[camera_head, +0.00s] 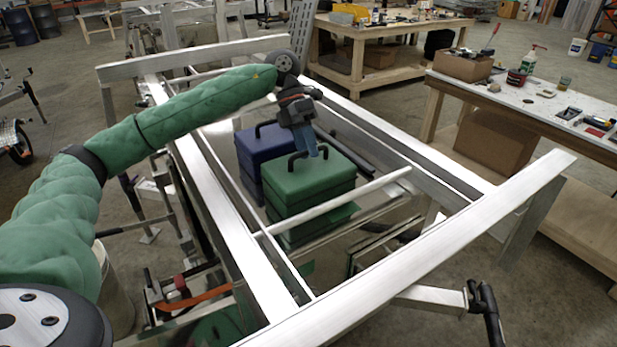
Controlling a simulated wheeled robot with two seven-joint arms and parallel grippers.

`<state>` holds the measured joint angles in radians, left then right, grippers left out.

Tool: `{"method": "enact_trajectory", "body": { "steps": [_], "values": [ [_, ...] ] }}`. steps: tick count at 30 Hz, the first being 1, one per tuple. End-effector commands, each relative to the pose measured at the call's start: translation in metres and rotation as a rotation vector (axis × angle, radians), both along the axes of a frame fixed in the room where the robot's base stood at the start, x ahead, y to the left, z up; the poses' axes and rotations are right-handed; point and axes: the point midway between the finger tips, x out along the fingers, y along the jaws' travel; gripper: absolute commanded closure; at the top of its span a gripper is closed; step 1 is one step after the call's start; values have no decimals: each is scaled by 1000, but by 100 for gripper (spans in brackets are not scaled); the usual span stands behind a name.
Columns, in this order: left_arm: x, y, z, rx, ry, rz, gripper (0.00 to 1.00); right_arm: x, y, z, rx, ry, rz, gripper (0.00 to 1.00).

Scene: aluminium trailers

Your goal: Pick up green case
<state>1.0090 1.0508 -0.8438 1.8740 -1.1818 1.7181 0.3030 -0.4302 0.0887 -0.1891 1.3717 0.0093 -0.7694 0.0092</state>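The green case (310,187) stands inside the aluminium trailer frame, with a dark handle on its top. A dark blue case (251,156) with its own dark handle stands just behind it to the left. My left arm, in a green sleeve, reaches in from the left over the frame. My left gripper (314,153) points down at the green case's handle, with its blue fingers at or just above the handle. Whether the fingers are closed around the handle is too small to tell. My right gripper does not show.
The trailer's aluminium rails (430,262) surround the cases, and a thin crossbar (340,203) runs in front of the green case. A workbench (590,140) with tools and a cardboard box (462,66) stands at the right. Another wooden bench (357,85) is behind.

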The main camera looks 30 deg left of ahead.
Motion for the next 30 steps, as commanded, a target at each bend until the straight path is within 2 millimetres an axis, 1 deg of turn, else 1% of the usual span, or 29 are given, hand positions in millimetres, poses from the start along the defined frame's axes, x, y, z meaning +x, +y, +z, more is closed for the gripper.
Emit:
{"method": "enact_trajectory", "body": {
  "steps": [6,7,8,9,12,30],
  "values": [
    [0,0,-1,0,0,0,63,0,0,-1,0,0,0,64],
    [0,0,-1,0,0,0,67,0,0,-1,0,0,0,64],
    [0,0,-1,0,0,0,73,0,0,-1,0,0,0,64],
    [0,0,-1,0,0,0,81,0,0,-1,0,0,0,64],
    [0,0,-1,0,0,0,100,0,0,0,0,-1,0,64],
    [0,0,-1,0,0,1,100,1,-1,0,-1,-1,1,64]
  ]
}}
